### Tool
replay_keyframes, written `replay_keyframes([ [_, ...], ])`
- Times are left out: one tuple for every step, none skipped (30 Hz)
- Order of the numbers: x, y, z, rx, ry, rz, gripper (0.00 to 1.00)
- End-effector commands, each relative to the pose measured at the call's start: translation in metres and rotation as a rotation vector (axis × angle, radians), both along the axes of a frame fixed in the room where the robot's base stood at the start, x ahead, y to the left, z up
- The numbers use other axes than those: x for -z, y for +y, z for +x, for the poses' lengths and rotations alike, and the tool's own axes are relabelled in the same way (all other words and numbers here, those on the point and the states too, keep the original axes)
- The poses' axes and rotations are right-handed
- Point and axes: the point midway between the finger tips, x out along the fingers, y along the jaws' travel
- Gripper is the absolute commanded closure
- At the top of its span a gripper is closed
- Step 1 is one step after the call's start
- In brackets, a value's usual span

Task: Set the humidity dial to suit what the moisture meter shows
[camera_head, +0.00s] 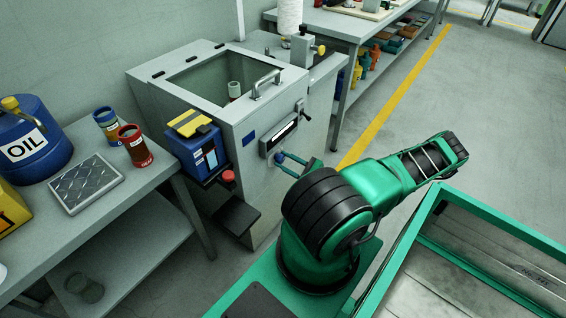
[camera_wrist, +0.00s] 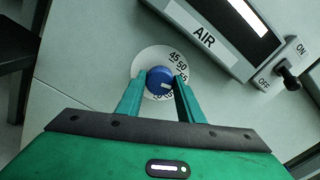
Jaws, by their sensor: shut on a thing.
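A blue dial (camera_wrist: 160,80) sits on a round white scale (camera_wrist: 150,58) on the grey cabinet front in the wrist view. The numbers 45 and 50 are readable. Others to the right and below are partly covered by my finger. The dial's white mark points right and slightly down; the number there cannot be read. My gripper (camera_wrist: 160,92) is shut on the dial, one teal finger on each side. The dial also shows in the head view (camera_head: 279,158). A blue box with a yellow top (camera_head: 205,150), possibly the moisture meter, stands left of it; its reading is too small to read.
A red button (camera_head: 228,176) juts out on the left. The cabinet (camera_head: 240,115) has an open top bay. A bench (camera_head: 110,225) holds an oil can (camera_head: 30,140) and tins.

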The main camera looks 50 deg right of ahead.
Motion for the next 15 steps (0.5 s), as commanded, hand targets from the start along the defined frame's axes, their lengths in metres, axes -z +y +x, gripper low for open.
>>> replay_keyframes([
  [0.0022,0.0004,-0.0013,-0.003,0.003,-0.042,0.89],
  [0.0022,0.0003,-0.0015,-0.002,0.000,-0.071,0.89],
  [0.0024,0.0006,-0.0015,-0.003,-0.002,-0.109,0.89],
  [0.0025,0.0008,-0.0014,-0.003,-0.005,-0.138,0.89],
  [0.0023,0.0007,-0.0013,-0.003,-0.007,-0.166,0.89],
  [0.0025,0.0005,-0.0014,-0.002,-0.010,-0.204,0.89],
  [0.0029,0.0006,-0.0016,-0.002,-0.011,-0.233,0.89],
  [0.0030,0.0007,-0.0016,-0.002,-0.013,-0.261,0.89],
  [0.0029,0.0007,-0.0014,-0.003,-0.017,-0.299,0.89],
  [0.0029,0.0008,-0.0013,-0.003,-0.019,-0.326,0.89],
  [0.0031,0.0008,-0.0014,-0.003,-0.021,-0.352,0.89],
  [0.0031,0.0007,-0.0015,-0.002,-0.023,-0.388,0.89],
  [0.0031,0.0006,-0.0016,-0.003,-0.026,-0.414,0.89],
  [0.0032,0.0008,-0.0016,-0.003,-0.028,-0.440,0.89],
  [0.0034,0.0012,-0.0014,-0.004,-0.030,-0.473,0.89],
])
